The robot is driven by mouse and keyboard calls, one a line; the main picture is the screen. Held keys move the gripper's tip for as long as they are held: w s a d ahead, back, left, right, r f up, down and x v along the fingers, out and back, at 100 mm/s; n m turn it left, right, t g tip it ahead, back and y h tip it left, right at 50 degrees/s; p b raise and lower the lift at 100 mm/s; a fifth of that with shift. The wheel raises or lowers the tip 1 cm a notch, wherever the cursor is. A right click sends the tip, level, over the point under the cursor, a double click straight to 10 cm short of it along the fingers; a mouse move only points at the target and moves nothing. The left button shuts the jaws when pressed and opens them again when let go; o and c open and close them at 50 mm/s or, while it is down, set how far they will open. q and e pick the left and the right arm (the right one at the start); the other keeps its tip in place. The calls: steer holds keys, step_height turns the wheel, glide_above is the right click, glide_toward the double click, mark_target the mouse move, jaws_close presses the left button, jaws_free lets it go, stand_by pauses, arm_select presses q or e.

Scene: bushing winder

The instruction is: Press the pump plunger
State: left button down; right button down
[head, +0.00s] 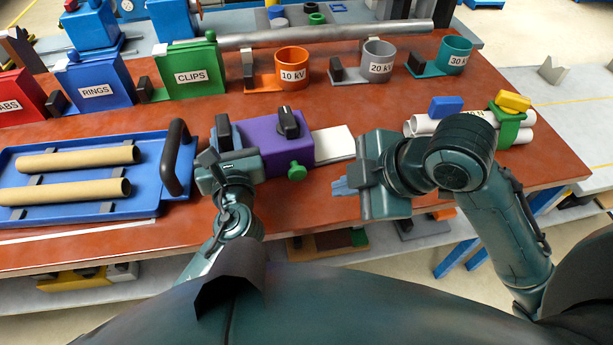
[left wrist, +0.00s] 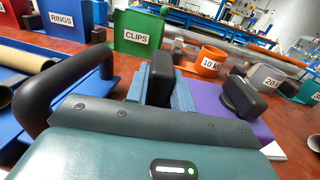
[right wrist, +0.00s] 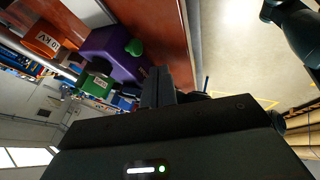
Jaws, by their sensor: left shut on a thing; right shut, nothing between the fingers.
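The purple box (head: 262,142) stands near the table's front edge, with a black rotary knob (head: 289,123) on top and a green round knob (head: 297,172) on its front. The green knob, which looks like the plunger, also shows in the right wrist view (right wrist: 134,48). My left gripper (head: 224,150) is shut on a black block (left wrist: 161,75) at the box's left side. My right gripper (head: 340,187) is shut and empty, to the right of the green knob and apart from it. Its shut fingers show in the right wrist view (right wrist: 158,85).
A blue tray (head: 140,214) with two tan tubes and a black handle lies at left. A white plate (head: 334,144) lies right of the box. Labelled bins and cups, including the orange cup (head: 292,66), stand behind. White tubes (head: 425,125) in a green holder are at right.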

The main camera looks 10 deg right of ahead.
mark_target(297, 174)
steer(key=x, duration=0.9)
steer(key=shift+w+a+f, duration=0.1)
steer(key=shift+a+f, duration=0.05)
steer(key=shift+f, duration=0.2)
steer(key=w, duration=0.3)
steer(key=shift+w+a+f, duration=0.1)
steer(key=shift+w+a, duration=0.1)
steer(key=shift+w, duration=0.4)
